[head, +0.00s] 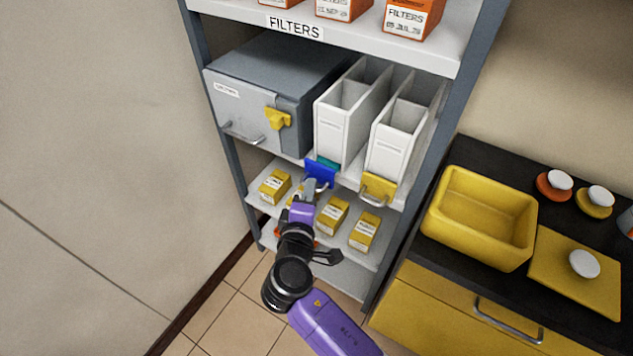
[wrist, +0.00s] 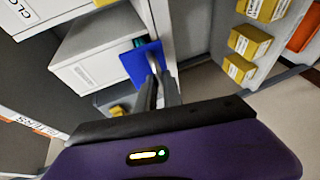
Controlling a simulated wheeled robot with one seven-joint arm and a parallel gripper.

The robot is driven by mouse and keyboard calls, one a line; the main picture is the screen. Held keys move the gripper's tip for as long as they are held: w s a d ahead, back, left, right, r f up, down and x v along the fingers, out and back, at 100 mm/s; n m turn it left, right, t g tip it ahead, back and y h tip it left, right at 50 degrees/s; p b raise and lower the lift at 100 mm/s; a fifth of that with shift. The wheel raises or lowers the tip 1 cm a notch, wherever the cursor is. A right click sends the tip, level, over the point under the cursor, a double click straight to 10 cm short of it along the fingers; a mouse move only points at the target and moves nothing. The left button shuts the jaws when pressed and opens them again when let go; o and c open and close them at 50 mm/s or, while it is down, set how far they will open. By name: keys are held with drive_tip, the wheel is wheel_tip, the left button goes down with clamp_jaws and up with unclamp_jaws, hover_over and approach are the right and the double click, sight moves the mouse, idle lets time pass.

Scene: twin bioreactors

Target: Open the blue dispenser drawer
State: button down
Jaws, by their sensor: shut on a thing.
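The blue dispenser drawer (head: 320,173) is at the foot of the left white dispenser (head: 345,118), on the middle shelf of the rack. Its blue front also shows in the wrist view (wrist: 141,64). A strip of teal shows behind the blue front, which stands a little out from the dispenser. My gripper (head: 311,187) reaches up to the drawer from below. In the wrist view my gripper (wrist: 160,85) has its fingers close together at the blue front, shut on the drawer's handle. The handle is mostly hidden by the fingers.
A second white dispenser (head: 397,135) with a yellow drawer (head: 378,188) stands close on the right. A grey cabinet (head: 255,105) with a yellow latch is on the left. Yellow boxes (head: 333,215) sit on the shelf below. A yellow bin (head: 480,215) stands on the right counter.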

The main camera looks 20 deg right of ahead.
drive_tip(key=s+a, duration=0.5)
drive_tip(key=a, duration=0.2)
drive_tip(key=shift+s, duration=0.1)
drive_tip(key=c, duration=1.5)
unclamp_jaws()
drive_tip(key=b+v, duration=0.1)
drive_tip(key=v, duration=0.6)
drive_tip(key=shift+s+a, duration=0.2)
drive_tip(key=shift+s, duration=0.1)
